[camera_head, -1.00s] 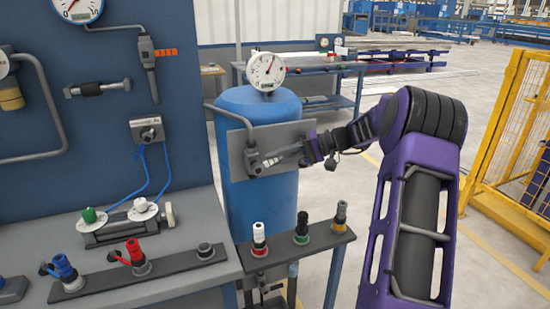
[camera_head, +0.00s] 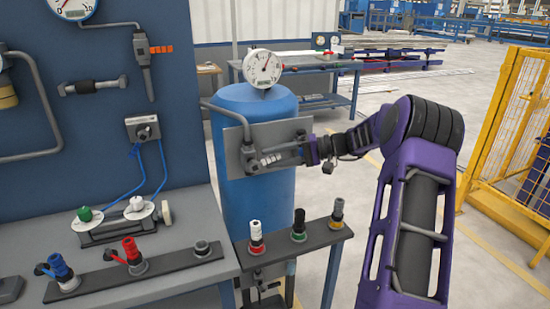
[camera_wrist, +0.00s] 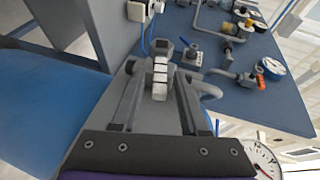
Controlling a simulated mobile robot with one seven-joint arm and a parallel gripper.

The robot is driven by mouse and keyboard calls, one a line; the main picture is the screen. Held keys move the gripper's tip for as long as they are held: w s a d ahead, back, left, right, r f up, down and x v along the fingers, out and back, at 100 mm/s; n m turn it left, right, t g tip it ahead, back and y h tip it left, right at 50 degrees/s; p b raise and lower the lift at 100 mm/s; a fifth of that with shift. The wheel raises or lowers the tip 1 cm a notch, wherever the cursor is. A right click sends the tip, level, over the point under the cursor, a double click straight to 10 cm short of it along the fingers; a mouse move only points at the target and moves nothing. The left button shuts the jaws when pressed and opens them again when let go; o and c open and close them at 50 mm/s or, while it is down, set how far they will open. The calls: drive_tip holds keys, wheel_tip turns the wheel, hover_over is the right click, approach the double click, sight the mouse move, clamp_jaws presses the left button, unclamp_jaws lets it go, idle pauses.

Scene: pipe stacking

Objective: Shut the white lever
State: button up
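The white lever (camera_head: 270,159) is on a pipe valve at a grey plate (camera_head: 234,160) fixed to the front of the blue tank (camera_head: 262,198). In the wrist view the white, ribbed lever (camera_wrist: 160,76) points from the grey valve body toward my gripper. My gripper (camera_wrist: 157,82) is open, with one dark finger on each side of the lever. Small gaps seem to show between the fingers and the lever; I cannot tell whether either touches. In the head view my gripper (camera_head: 280,154) reaches the plate from the right, and its fingers partly cover the lever.
A gauge (camera_head: 262,68) sits on top of the tank. A small stand (camera_head: 318,232) with white, green and yellow-banded fittings is below my gripper. A workbench (camera_head: 205,282) with hoses is at left. A yellow fence (camera_head: 508,135) is at right.

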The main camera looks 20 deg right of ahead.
drive_tip(key=shift+d, duration=0.15)
drive_tip(key=p+v, duration=0.1)
drive_tip(key=v, duration=1.6)
drive_tip(key=shift+p, duration=0.3)
drive_tip(key=shift+s, duration=0.15)
